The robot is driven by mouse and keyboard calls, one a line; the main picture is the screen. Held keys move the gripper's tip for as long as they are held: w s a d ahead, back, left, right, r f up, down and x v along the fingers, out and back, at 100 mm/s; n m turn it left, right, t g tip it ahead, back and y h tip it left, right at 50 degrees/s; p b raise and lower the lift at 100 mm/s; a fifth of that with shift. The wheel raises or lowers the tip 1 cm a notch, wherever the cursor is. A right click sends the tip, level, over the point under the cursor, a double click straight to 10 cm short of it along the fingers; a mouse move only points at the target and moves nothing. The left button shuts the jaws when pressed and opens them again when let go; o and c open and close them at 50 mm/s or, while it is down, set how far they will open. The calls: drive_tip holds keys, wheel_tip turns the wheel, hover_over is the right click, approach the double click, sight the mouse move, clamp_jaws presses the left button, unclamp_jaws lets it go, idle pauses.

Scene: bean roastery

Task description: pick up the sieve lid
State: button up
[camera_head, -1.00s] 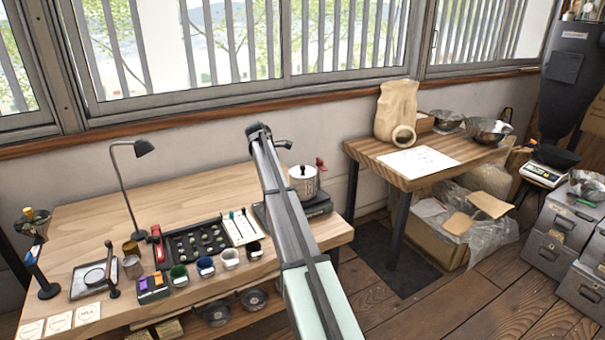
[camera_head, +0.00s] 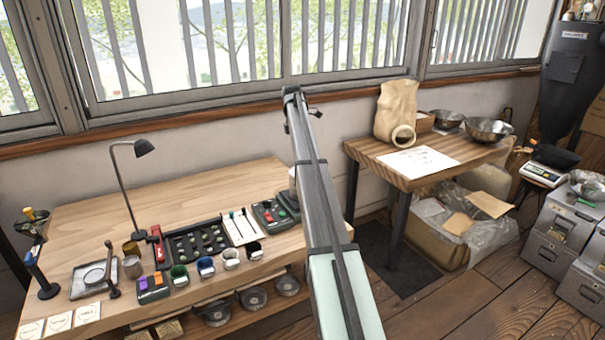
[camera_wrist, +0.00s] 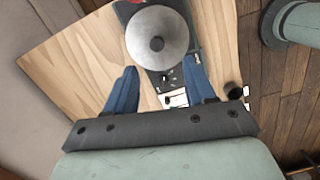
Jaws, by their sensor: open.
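In the wrist view the fingertips are just below the lid's lower edge, one on each side. I cannot tell how high they are above it.
The wooden workbench (camera_head: 75,215) holds a desk lamp (camera_head: 143,148), a dark sample tray (camera_head: 205,232), several small cups and a tray with coloured pieces (camera_head: 270,215) near the pot. A second table (camera_head: 365,152) stands to the right with metal bowls (camera_head: 489,130).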

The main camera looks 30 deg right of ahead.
drive_tip(key=f, duration=0.3)
drive_tip(key=d+f, duration=0.1)
drive_tip(key=f, duration=0.4)
drive_tip(key=shift+w+d+f, duration=0.1)
drive_tip(key=shift+d+f, duration=0.1)
drive_tip(key=shift+f, duration=0.15)
drive_tip(key=shift+c, duration=0.2)
clamp_jaws()
